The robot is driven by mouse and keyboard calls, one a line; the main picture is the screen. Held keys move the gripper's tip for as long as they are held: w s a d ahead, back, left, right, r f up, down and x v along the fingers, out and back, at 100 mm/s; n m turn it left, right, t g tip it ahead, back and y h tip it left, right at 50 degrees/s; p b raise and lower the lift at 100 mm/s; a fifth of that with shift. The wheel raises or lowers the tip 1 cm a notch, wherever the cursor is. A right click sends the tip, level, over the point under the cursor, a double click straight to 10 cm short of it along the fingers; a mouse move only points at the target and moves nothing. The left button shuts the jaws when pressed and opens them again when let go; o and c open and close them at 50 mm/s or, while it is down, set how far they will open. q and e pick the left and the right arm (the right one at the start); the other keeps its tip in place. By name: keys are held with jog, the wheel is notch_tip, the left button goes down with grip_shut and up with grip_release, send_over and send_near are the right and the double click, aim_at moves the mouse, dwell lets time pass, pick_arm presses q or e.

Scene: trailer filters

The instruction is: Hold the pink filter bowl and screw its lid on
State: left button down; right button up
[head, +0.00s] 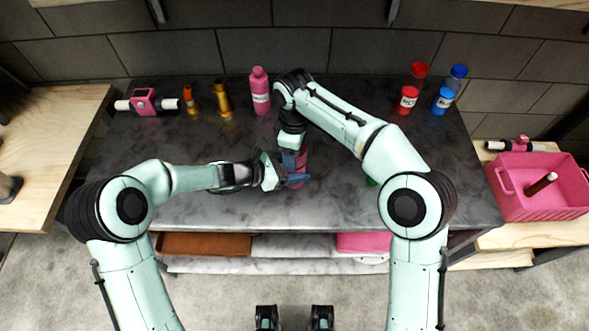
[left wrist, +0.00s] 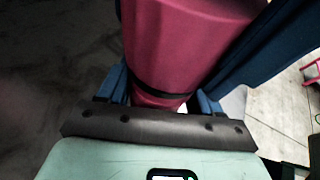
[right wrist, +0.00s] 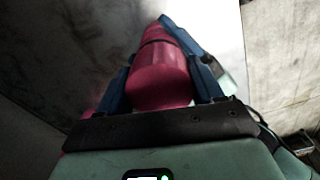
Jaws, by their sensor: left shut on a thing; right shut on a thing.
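The pink filter bowl (head: 298,186) is at the middle of the dark worktop, largely hidden by my grippers. My left gripper (head: 294,179) is shut on it from the left; the left wrist view shows the bowl (left wrist: 190,40) between blue fingers, with a dark ring around it. My right gripper (head: 295,160) is shut from above on a rounded pink part, which looks like the lid (right wrist: 160,85). A dark ring shows beyond that part in the right wrist view. The two pink parts appear in line and together; I cannot tell how tight the thread is.
A pink bottle (head: 260,90), brass-coloured fittings (head: 222,100) and a pink filter head (head: 145,102) stand along the back left. Red (head: 408,98) and blue (head: 443,100) containers stand at the back right. A pink bin (head: 540,190) is on the right-hand bench. The worktop's front left is clear.

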jog(key=shift+m, duration=0.4)
jog(key=o, duration=1.2)
jog(key=shift+c, duration=0.2)
jog(key=shift+r, duration=2.3)
